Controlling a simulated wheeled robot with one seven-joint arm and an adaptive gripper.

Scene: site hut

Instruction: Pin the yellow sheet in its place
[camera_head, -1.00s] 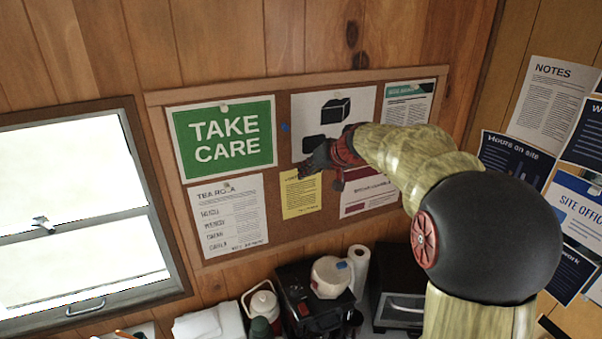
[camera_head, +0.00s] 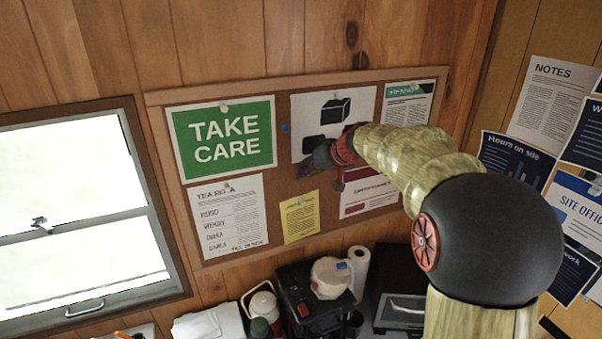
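The yellow sheet (camera_head: 300,222) hangs a little tilted on the lower middle of the cork board (camera_head: 275,232), between the TEA ROTA sheet (camera_head: 229,222) and a red-and-white notice (camera_head: 369,195). A small pale spot at its top edge may be a pin; it is too small to be sure. My gripper (camera_head: 312,162) is above the yellow sheet, in front of the lower part of the sheet with black shapes (camera_head: 315,110). A strip of cork shows between gripper and yellow sheet. Its fingers are dark and small, so their opening is unclear.
A green TAKE CARE sign (camera_head: 223,138) is at the board's upper left, with a blue pin (camera_head: 284,128) beside it. Below the board stand a black machine (camera_head: 297,292), a paper roll (camera_head: 359,268) and a kettle-like pot (camera_head: 262,305). A window (camera_head: 75,215) is at left.

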